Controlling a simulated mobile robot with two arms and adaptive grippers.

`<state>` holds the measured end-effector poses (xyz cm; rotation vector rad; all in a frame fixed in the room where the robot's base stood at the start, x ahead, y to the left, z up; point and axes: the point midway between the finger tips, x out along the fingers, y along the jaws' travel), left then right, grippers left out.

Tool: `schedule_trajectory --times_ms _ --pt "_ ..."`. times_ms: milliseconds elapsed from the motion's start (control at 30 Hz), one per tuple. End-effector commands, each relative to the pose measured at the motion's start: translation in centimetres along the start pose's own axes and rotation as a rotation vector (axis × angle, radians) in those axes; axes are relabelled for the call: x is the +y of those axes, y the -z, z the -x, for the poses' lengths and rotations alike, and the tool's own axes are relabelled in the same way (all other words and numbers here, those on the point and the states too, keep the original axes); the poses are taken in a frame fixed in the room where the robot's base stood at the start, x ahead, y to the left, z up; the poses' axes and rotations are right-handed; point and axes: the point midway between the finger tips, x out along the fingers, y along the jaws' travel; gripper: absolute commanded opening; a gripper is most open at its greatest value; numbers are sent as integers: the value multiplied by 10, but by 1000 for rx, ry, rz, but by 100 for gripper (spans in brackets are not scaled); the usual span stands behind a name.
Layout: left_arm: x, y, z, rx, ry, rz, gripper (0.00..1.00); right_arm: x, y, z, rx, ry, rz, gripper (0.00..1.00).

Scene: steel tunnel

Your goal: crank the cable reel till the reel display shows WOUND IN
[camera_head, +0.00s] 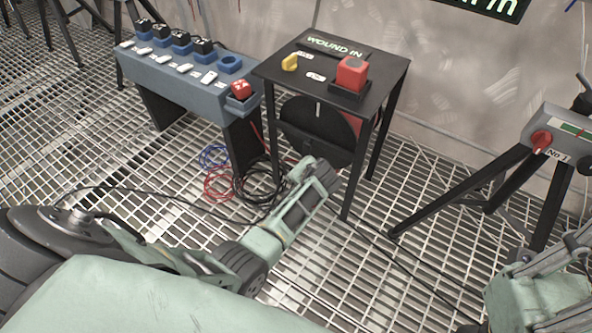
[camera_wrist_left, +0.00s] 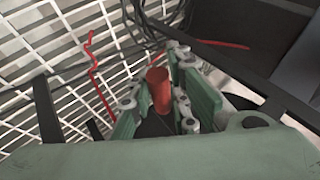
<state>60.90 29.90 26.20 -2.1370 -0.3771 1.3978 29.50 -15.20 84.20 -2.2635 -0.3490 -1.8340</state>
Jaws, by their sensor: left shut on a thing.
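The cable reel (camera_head: 318,118) is a dark disc under a small black stand, with a red part behind it. The reel display (camera_head: 335,45) on top of the stand reads WOUND IN in green letters. My left gripper (camera_head: 318,170) is low in front of the reel. In the left wrist view the red crank handle (camera_wrist_left: 159,88) stands between the fingers of my left gripper (camera_wrist_left: 160,105), which is shut on it. In the head view the gripper hides the handle. My right gripper (camera_head: 570,262) shows only partly at the right edge, its jaws unclear.
The stand's top (camera_head: 385,75) carries a yellow knob (camera_head: 290,62) and a red block (camera_head: 352,73). A blue-grey bench (camera_head: 185,75) with several plugs stands at the left. A tripod box (camera_head: 560,135) stands at the right. Loose cables (camera_head: 225,185) lie on the grated floor.

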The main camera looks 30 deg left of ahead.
Motion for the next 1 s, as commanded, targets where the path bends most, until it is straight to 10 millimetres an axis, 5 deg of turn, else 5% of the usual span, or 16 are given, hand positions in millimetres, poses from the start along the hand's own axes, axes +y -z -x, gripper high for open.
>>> schedule_trajectory --times_ms 367,400,600,1000 --pt "-3 10 3 21 0 -1 0 0 0 -1 0 1 0 0" --pt "-3 10 3 21 1 -1 17 0 0 -1 0 1 0 0" --pt "-3 9 3 20 1 1 35 0 0 -1 0 1 0 0" --pt "-1 4 4 11 -2 2 35 0 1 -2 4 0 1 0"
